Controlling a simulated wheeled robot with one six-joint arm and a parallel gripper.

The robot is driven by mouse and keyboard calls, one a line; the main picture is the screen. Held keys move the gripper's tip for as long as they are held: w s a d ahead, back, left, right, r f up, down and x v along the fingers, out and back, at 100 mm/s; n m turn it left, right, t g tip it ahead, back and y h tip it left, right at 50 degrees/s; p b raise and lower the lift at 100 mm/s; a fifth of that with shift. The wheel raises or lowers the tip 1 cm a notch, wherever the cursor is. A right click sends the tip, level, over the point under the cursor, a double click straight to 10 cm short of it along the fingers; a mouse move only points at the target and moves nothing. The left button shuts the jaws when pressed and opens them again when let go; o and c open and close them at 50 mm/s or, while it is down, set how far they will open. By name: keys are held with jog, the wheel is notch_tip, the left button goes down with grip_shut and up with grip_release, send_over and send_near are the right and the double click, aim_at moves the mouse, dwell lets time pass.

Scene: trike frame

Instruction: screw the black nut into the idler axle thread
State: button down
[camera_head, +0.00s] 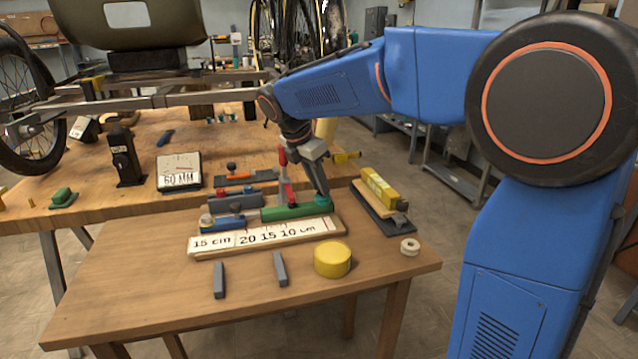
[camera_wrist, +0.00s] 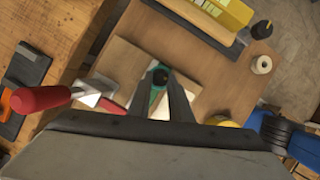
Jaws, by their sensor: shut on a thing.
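My gripper (camera_head: 321,195) points down over the green block (camera_head: 290,211) on the near table. In the wrist view its two fingers (camera_wrist: 161,84) are closed around a small dark round piece, the black nut (camera_wrist: 160,75). Green shows just below the nut, so it is at or just above the block; I cannot tell whether it touches. The trike frame (camera_head: 150,101) spans the far bench at the upper left. I cannot make out the idler axle thread in either view.
A red-handled tool (camera_head: 284,172) stands close left of my gripper, also in the wrist view (camera_wrist: 45,98). A yellow block (camera_head: 380,188) on a dark base, a white ring (camera_head: 410,247), a yellow cylinder (camera_head: 332,259) and a ruler board (camera_head: 265,237) lie around.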

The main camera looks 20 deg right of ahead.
dwell(0.3)
jog(key=shift+w+m+g, duration=0.1)
jog(key=shift+m+g, duration=0.3)
jog(key=shift+m, duration=0.6)
jog(key=shift+w+a+m+g, duration=0.1)
jog(key=shift+m+g, duration=0.2)
jog(key=shift+m, duration=0.6)
jog(key=shift+w+m+g, duration=0.1)
jog(key=shift+m+g, duration=0.3)
jog(key=shift+m, duration=0.4)
jog(key=shift+w+m+g, duration=0.1)
jog(key=shift+m+g, duration=0.2)
jog(key=shift+m, duration=0.6)
